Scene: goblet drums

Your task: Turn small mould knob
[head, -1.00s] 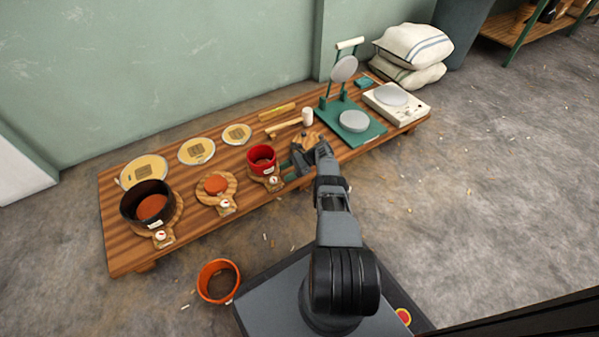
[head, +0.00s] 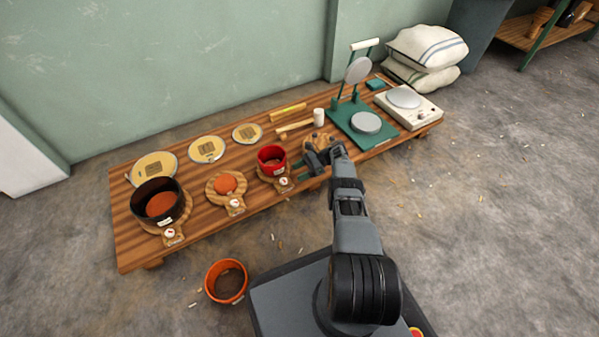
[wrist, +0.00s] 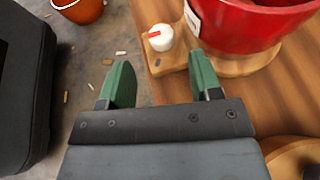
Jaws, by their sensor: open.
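The small mould is the red pot (head: 271,160) on a round wooden board at the front of the low table. Its knob (head: 284,181) is white with a red mark and sits on the board's front tab. In the wrist view the knob (wrist: 160,38) lies just beyond and between my fingertips, with the red pot (wrist: 235,22) to its right. My gripper (head: 310,170) is right of the red pot in the head view. In the wrist view my gripper (wrist: 160,75) has its two green fingers apart, with nothing between them and a gap to the knob.
Left along the table are an orange disc (head: 227,184) on a board and a black pot (head: 157,203), each with a similar knob. A mallet (head: 318,117), a green press (head: 366,135) and a scale (head: 405,103) stand nearby. An orange pot (head: 226,281) is on the floor.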

